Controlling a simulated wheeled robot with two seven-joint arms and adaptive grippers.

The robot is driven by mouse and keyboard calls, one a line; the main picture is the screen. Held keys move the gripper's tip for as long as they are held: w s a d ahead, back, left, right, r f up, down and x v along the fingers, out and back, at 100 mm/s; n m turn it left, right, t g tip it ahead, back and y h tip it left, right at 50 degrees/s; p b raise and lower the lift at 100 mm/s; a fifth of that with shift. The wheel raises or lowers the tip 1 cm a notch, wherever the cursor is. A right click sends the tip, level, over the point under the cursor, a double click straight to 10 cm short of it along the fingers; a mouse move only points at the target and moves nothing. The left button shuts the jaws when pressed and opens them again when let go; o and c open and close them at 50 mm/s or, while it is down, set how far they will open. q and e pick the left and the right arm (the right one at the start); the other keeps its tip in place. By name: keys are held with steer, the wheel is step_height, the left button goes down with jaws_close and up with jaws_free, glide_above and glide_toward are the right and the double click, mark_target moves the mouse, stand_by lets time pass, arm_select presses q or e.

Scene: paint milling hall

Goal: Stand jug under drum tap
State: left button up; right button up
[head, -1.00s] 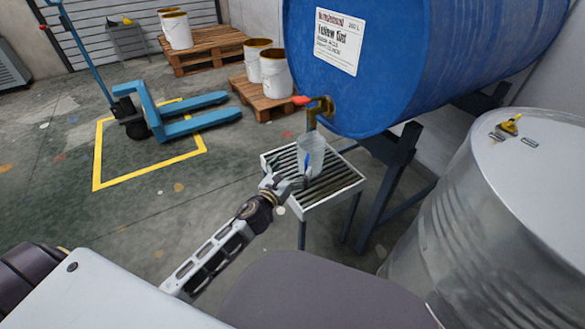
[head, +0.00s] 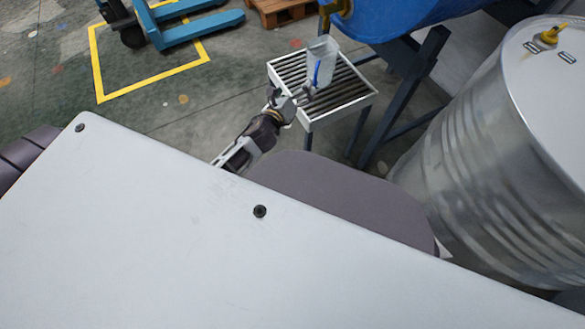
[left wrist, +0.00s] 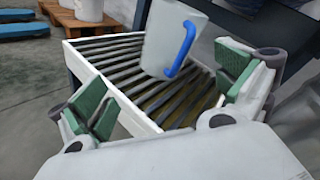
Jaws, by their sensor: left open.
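The jug (head: 321,62) is pale and translucent with a blue handle. It stands upright on the slatted stand (head: 343,112), below the brass tap (head: 336,8) of the blue drum (head: 390,15). The tap is cut by the top edge in the head view, so its exact line over the jug is hard to tell. My left gripper (head: 298,97) is open just in front of the jug. In the left wrist view the jug (left wrist: 160,45) and handle sit beyond the spread green-padded fingers (left wrist: 168,95), with nothing between them. My right gripper is out of view.
A large metal drum (head: 480,150) stands close on the right. Dark stand legs (head: 405,95) are behind the slatted stand. A blue pallet truck (head: 175,30) and a pallet (head: 285,10) are at the back left. The floor left of the stand is clear.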

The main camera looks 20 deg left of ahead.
arm_select(q)
steer(key=s+d+f+n+g+h, duration=0.1)
steer(key=s+d+f+n+g, duration=0.2)
steer(key=s+f+n, duration=0.2)
steer(key=s+d+f+n+g+h, duration=0.1)
steer(key=s+d+f+n+g, duration=0.2)
steer(key=s+n, duration=0.8)
steer(key=s+d+f+n+g+h, duration=0.1)
steer(key=s+d+f+n+g, duration=0.2)
steer(key=s+f+n, duration=0.4)
steer(key=s+n+g, duration=0.1)
steer(key=n, duration=0.3)
steer(key=shift+s+d+n+g, duration=0.3)
steer(key=shift+s+d, duration=0.05)
stand_by(1.0)
